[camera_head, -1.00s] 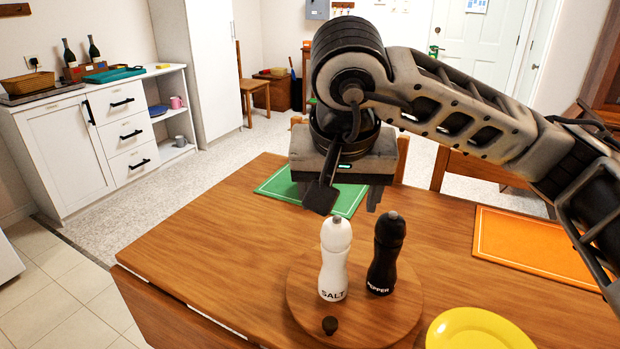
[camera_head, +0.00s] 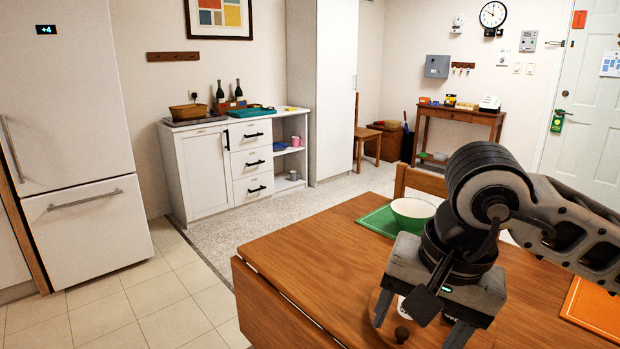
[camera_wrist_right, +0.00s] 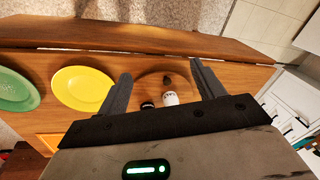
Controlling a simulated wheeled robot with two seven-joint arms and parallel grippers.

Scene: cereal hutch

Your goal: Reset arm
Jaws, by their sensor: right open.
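My right gripper (camera_head: 420,322) hangs at the lower right of the head view, fingers pointing down over the wooden table (camera_head: 300,240). The right wrist view shows the same open fingers (camera_wrist_right: 161,70). Beyond them are a white shaker (camera_wrist_right: 170,98) and a dark shaker (camera_wrist_right: 147,105) on a round wooden board (camera_wrist_right: 150,84). In the head view the gripper hides most of the shakers. A small dark knob (camera_head: 402,334) shows by the board. My left gripper is not in view.
A pale bowl (camera_head: 412,212) sits on a green mat (camera_head: 380,221). An orange mat (camera_head: 597,308) lies at the right. The wrist view shows a yellow plate (camera_wrist_right: 83,88) and a green plate (camera_wrist_right: 14,90). A white cabinet (camera_head: 205,175) and fridge (camera_head: 75,130) stand left, with open floor before them.

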